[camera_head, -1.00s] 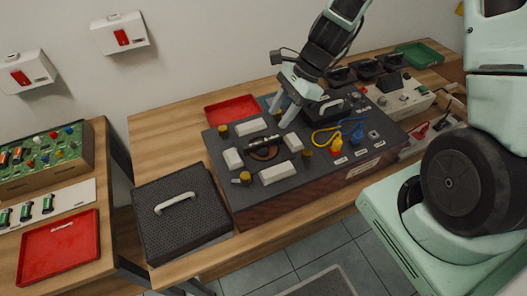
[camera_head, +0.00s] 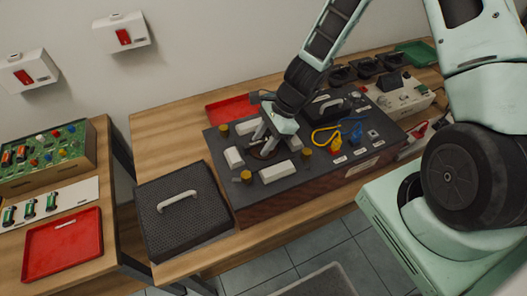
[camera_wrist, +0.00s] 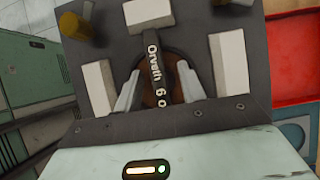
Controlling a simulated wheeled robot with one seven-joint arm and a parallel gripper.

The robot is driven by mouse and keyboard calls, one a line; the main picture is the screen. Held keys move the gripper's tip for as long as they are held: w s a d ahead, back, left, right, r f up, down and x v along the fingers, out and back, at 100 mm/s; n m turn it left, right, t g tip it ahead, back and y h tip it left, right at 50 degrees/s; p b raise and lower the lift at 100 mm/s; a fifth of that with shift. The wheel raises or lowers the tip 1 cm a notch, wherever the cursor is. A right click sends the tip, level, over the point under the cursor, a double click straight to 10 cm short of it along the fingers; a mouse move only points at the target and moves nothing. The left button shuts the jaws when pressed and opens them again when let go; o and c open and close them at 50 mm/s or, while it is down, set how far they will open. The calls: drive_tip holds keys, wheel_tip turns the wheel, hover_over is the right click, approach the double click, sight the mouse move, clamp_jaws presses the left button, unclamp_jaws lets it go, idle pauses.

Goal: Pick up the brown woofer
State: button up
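The brown woofer (camera_wrist: 150,94) is a round brown disc with a dark bar across it, seen from above in the wrist view. The bar carries light lettering reading "Orvath 6 o", cut off by my gripper's body. The woofer sits among white blocks on the dark top of a large box (camera_head: 308,166). My gripper (camera_wrist: 157,80) is open, with one pale finger on each side of the bar. Brown surface shows between the bar and the fingers. In the head view my gripper (camera_head: 267,137) is low over the woofer and hides most of it.
White blocks (camera_head: 273,173) and brass-coloured knobs (camera_head: 246,176) stand close around the woofer. Blue and yellow cables (camera_head: 327,135) lie to the right. A black speaker-like box with a white handle (camera_head: 183,215) is at left. A red tray (camera_head: 229,108) lies behind.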

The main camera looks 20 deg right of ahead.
clamp_jaws()
idle(1.4)
